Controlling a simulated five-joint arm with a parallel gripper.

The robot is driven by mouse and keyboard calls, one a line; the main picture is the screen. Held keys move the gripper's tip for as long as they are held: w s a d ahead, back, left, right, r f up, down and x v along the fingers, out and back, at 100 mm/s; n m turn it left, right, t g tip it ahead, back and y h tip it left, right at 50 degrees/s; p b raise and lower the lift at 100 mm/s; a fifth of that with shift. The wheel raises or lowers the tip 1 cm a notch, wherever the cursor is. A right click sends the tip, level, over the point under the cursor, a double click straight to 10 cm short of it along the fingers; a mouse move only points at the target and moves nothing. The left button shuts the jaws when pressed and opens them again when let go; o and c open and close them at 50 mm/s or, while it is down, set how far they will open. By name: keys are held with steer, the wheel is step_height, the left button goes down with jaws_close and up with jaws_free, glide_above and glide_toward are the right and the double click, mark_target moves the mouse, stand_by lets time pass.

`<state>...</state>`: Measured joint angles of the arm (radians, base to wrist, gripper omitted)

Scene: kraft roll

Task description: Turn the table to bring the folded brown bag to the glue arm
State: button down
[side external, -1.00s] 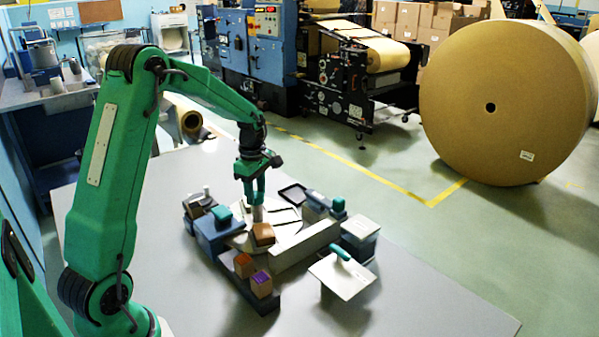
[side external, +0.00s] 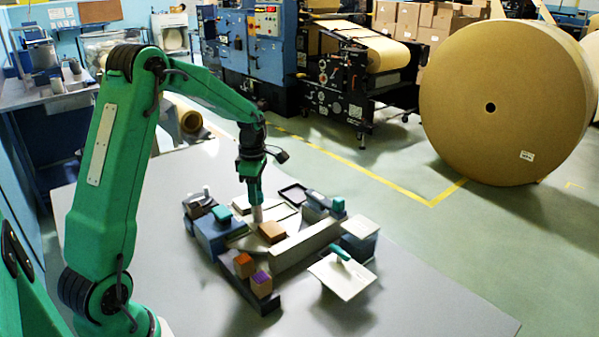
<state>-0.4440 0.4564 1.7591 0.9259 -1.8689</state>
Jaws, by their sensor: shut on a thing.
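A low round pale table (side external: 240,243) sits amid small fixtures on the grey worktop. A small brown block-like piece (side external: 271,232), which looks like the folded brown bag, lies on its front right part, close to a long grey bar. My gripper (side external: 256,204) points down over the table, shut on a pale upright peg (side external: 257,214) behind the brown piece. The fingers hide the peg's top. I cannot tell which of the surrounding fixtures is the glue arm.
The long grey bar (side external: 305,246) borders the table at right. Orange-topped (side external: 244,265) and purple-topped (side external: 261,284) blocks stand in front. A blue block with a teal top (side external: 221,214) is at left, a white plate with a teal handle (side external: 342,276) at right.

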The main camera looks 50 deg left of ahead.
stand_by(0.3)
steer(key=c, duration=0.9)
jaws_free()
steer(key=shift+o, duration=0.2)
steer(key=shift+r, duration=0.15)
steer(key=shift+r, duration=3.8)
